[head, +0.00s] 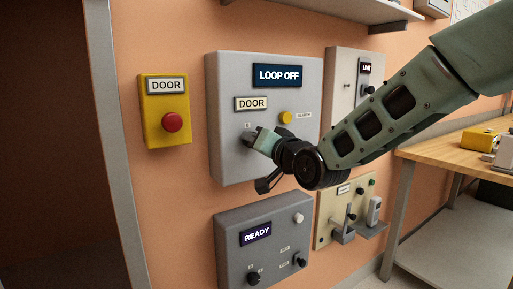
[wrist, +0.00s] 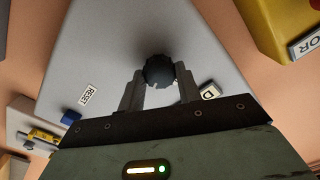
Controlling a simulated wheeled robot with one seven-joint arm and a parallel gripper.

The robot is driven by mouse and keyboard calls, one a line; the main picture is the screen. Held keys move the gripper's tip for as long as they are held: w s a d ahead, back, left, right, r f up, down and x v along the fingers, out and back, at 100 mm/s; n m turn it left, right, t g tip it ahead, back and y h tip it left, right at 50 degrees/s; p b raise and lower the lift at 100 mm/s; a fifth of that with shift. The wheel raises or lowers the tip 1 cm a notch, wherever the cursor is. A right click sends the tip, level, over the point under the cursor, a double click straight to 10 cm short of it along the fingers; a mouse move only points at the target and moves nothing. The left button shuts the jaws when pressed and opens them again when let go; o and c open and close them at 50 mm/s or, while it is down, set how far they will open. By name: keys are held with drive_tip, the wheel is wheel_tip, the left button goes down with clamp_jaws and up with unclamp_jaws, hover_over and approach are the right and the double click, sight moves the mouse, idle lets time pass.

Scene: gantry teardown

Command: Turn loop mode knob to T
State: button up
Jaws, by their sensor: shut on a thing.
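The grey loop panel (head: 228,80) hangs on the wall, with a blue display reading LOOP OFF (head: 279,76) and a plate reading DOOR. My gripper (head: 252,137) is at the panel's lower left, its fingers against the panel and covering the knob in the head view. In the wrist view the dark round knob (wrist: 158,71) sits between the two fingers of my gripper (wrist: 159,82), which are closed on its sides. A small plate with a letter D (wrist: 210,92) shows beside the right finger, partly hidden. The knob's pointer direction cannot be told.
A yellow box with a red button (head: 172,122) is to the left. A yellow button (head: 286,117) is above my gripper. A grey READY panel (head: 240,215) and a beige panel (head: 326,210) are below. A wooden bench (head: 455,150) stands at right.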

drive_tip(key=shift+m+b, duration=0.45)
drive_tip(key=shift+m, duration=1.25)
drive_tip(key=o, duration=1)
drive_tip(key=v, duration=1.7)
drive_tip(key=shift+d, duration=0.2)
drive_tip(key=shift+s, duration=0.15)
